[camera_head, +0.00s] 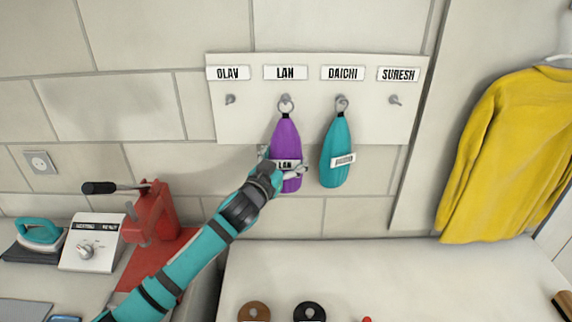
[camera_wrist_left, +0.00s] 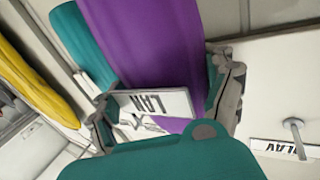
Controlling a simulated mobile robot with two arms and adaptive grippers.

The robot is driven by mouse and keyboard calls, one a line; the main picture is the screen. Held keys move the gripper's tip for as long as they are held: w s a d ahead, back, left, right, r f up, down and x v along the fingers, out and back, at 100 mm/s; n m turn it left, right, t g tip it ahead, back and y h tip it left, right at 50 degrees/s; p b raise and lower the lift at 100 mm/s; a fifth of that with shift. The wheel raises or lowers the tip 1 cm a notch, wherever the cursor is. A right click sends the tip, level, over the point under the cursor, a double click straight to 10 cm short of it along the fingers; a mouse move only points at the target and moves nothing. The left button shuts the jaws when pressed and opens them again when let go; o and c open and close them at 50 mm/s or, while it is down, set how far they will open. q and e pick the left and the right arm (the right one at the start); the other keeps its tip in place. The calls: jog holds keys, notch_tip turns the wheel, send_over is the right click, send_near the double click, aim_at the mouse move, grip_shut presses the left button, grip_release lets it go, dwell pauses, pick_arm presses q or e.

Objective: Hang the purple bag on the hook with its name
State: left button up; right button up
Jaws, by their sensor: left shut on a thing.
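The purple bag (camera_head: 286,140) with a white LAN tag (camera_head: 285,165) is upright against the white hook board (camera_head: 312,125). Its ring (camera_head: 286,106) is at the hook under the LAN label (camera_head: 285,73); I cannot tell whether the ring is over the hook. My left gripper (camera_head: 284,170) is shut on the lower part of the purple bag around the tag. In the left wrist view the purple bag (camera_wrist_left: 160,45) lies between the fingers, with its tag facing the camera. My right gripper is not in view.
A teal bag (camera_head: 334,155) hangs under the DAICHI label, just right of the purple bag. The OLAV hook (camera_head: 230,99) and SURESH hook (camera_head: 395,100) are empty. A yellow sweater (camera_head: 495,150) hangs at right. A red press (camera_head: 152,215) stands at lower left.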

pick_arm(q)
jog(key=shift+w+b, duration=0.5)
jog(key=shift+w, duration=0.2)
jog(key=shift+w+f, duration=0.35)
jog(key=shift+w, duration=0.35)
